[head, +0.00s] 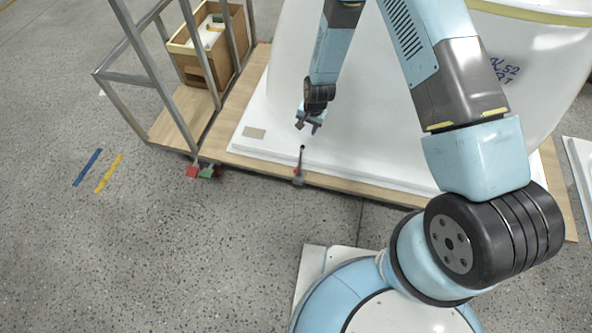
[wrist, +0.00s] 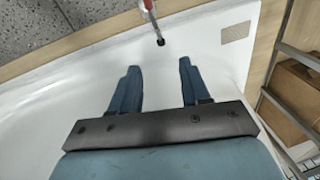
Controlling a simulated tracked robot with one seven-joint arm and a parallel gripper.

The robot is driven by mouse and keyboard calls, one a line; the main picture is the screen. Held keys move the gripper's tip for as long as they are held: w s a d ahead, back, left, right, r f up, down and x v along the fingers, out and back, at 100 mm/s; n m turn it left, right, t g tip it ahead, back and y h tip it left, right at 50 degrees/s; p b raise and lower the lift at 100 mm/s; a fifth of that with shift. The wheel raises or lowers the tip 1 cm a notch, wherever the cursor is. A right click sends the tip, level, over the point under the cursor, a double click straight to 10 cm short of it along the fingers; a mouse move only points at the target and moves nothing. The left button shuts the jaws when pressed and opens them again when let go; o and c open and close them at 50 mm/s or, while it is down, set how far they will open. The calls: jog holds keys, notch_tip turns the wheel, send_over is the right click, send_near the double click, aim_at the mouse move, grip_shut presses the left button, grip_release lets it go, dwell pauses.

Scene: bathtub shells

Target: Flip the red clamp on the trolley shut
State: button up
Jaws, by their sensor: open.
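The red clamp (head: 299,170) sits at the front edge of the trolley's wooden deck (head: 335,189). Its arm stands up from the edge and ends in a dark tip. In the wrist view the clamp (wrist: 149,8) enters at the top edge, with its black tip over the white shell flange; its base is cut off. My gripper (head: 309,126) is open and empty, above the flange and behind the clamp in the head view. In the wrist view the two blue fingers (wrist: 158,67) are apart, and the black tip lies beyond them, roughly in line with the gap, not touching.
The large white tub shell (head: 385,110) rises close behind my gripper. A metal frame (head: 150,72) and a wooden box (head: 208,58) stand at the left. Red and green parts (head: 203,171) sit at the trolley's corner.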

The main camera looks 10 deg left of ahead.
send_near(297, 168)
jog(key=f, duration=0.3)
jog(key=a+f, duration=0.1)
jog(key=f, duration=0.7)
jog(key=shift+w+a+f, duration=0.25)
jog(key=shift+w+a, duration=0.05)
jog(key=shift+a, duration=0.1)
grip_shut()
jog(key=shift+a, duration=0.2)
jog(key=shift+d+m+g, duration=0.15)
jog(key=shift+m+g, duration=0.15)
